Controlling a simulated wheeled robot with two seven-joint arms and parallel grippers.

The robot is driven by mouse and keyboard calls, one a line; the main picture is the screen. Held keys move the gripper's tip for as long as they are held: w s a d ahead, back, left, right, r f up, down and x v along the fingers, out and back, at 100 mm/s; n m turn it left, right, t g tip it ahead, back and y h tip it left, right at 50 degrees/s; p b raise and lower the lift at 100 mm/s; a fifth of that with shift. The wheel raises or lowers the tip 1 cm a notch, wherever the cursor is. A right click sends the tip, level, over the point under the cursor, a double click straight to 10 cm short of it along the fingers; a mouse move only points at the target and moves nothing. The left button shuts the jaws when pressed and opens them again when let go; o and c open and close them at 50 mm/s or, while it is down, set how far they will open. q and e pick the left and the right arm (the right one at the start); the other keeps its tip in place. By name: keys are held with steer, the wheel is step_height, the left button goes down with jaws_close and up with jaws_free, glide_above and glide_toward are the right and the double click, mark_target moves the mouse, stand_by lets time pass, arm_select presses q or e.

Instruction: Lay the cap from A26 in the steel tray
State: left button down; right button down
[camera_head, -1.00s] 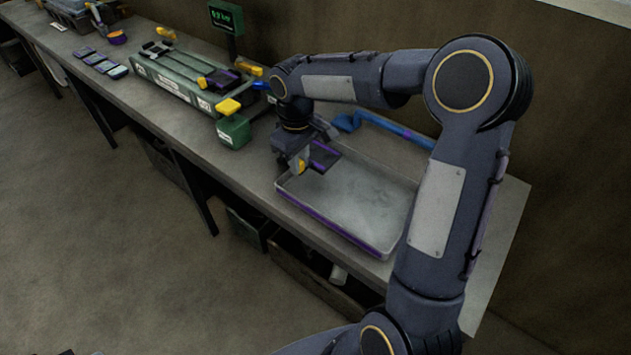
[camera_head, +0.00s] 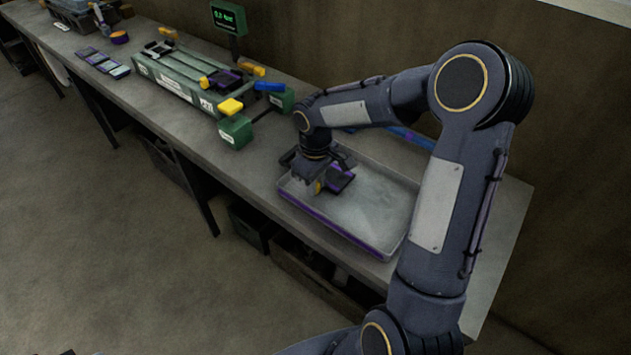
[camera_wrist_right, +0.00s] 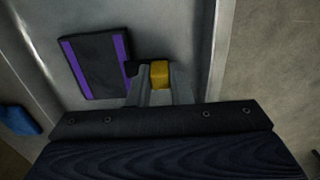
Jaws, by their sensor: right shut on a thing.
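The steel tray (camera_head: 392,244) lies on the bench at the centre right, with a purple stripe along its front wall. My right gripper (camera_head: 317,184) is over the tray's left end and points down. It is shut on the cap (camera_head: 340,180), a dark flat piece with purple bands. In the right wrist view the cap (camera_wrist_right: 95,62) shows left of the fingers (camera_wrist_right: 160,78), against the tray floor; I cannot tell whether it touches the floor. A yellow block (camera_wrist_right: 160,73) sits between the fingertips. The fingers hide part of the hold.
A long green fixture (camera_head: 180,88) with yellow and blue ends stands left of the tray, a small display (camera_head: 229,18) behind it. Several flat dark pieces (camera_head: 104,62) lie farther left. The tray's right part is clear. My right arm covers its back right corner.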

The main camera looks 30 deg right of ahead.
steer(key=c, duration=1.3)
jaws_free()
steer(key=shift+r, duration=0.4)
step_height(320, 180, up, 11)
steer(key=p, duration=0.1)
steer(key=s+a+m+t+y, duration=0.1)
steer(key=s+a+m+t, duration=0.1)
steer(key=s, duration=0.5)
steer(key=s+a+m+t+y, duration=0.1)
steer(key=s+a+m, duration=0.1)
steer(key=s, duration=0.5)
steer(key=s+a+m+t+y, duration=0.1)
steer(key=s+a+m+t, duration=0.1)
steer(key=s, duration=0.6)
steer(key=shift+a+r+t+y, duration=0.3)
steer(key=shift+a+y, duration=0.05)
steer(key=shift+y, duration=0.05)
